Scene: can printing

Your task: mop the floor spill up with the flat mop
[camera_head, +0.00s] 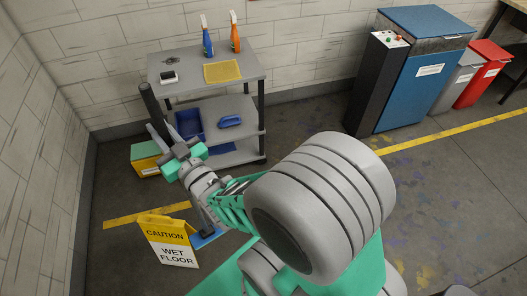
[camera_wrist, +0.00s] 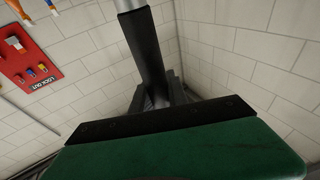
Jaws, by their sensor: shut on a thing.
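My gripper (camera_head: 180,150) is at the left in the head view, in front of the cart. It is shut on the handle of the flat mop (camera_head: 151,108), whose dark grip rises tilted above it. In the wrist view the dark handle (camera_wrist: 146,45) stands between the black fingers, with a grey section above. A flat blue piece (camera_head: 206,237), apparently the mop head, lies low beside the wet floor sign. My arm hides much of the pole. I cannot make out the spill; my arm covers part of the floor.
A yellow-and-white wet floor sign (camera_head: 167,241) stands lower left. A grey cart (camera_head: 190,84) carries spray bottles, a yellow cloth and blue bins. A yellow box (camera_head: 145,163) is beside it. Bins (camera_head: 415,85) stand back right. A red lockout board (camera_wrist: 30,58) hangs on the wall. Right floor is open.

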